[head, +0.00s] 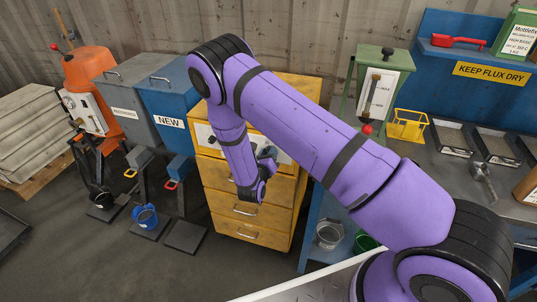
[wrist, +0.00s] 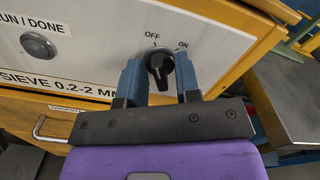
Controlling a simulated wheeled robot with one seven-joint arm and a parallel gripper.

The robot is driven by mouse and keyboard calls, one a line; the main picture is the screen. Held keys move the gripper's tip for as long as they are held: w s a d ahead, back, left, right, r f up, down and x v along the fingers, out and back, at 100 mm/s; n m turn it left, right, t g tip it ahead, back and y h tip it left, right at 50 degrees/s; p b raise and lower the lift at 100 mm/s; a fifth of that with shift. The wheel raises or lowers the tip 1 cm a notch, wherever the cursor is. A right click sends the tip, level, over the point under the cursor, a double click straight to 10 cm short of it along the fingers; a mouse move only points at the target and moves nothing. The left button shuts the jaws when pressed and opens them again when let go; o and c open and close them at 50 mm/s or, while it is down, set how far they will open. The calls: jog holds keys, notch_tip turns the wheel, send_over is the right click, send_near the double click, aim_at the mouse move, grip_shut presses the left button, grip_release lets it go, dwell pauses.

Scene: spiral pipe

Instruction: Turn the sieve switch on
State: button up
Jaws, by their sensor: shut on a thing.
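The sieve switch (wrist: 159,65) is a black rotary knob on a pale panel (wrist: 98,43), with OFF printed above it and ON to its upper right. Its grip stands nearly upright in the wrist view, tilted slightly; I cannot tell for sure which label it points to. My gripper (wrist: 159,80) has its two blue fingers on either side of the knob and is shut on it. In the head view my gripper (head: 266,166) is at the front of the yellow cabinet (head: 245,212), where the knob cannot be made out.
A RUN / DONE button (wrist: 38,46) and a SIEVE 0.2-2 label are to the left on the panel. Drawers with handles lie below. A blue NEW bin (head: 170,105) stands left of the cabinet, and a workbench (head: 470,180) with trays stands right.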

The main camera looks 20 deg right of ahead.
jog(key=m, duration=1.1)
jog(key=shift+s+d, duration=0.1)
jog(key=shift+m, duration=0.3)
dwell(0.4)
jog(key=o, duration=0.6)
jog(key=shift+c, duration=0.2)
jog(key=v, duration=1)
jog(key=shift+s+a, duration=0.2)
jog(key=shift+s, duration=0.15)
